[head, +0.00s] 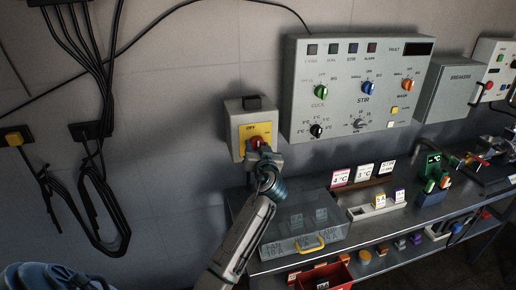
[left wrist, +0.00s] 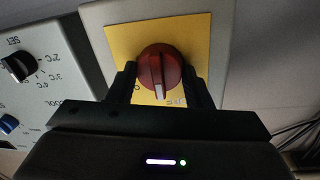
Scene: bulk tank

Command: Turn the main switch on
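The main switch is a red rotary knob (left wrist: 160,68) on a yellow plate (left wrist: 118,40), on a light grey wall box. In the head view the knob (head: 257,142) is partly covered by my left gripper. The word OFF shows on the plate above it. In the left wrist view, which is turned upside down, the knob's white mark points down the picture, toward that label's side. My left gripper (left wrist: 160,86) is in front of the switch, its dark fingers open on either side of the knob; firm contact does not show. My right gripper is not in view.
A grey control panel (head: 356,88) with coloured knobs is on the wall right of the switch. Below stands a bench with a clear-lidded box (head: 306,222) with a yellow handle, and a red bin (head: 325,277). Black cables (head: 87,205) hang on the left wall.

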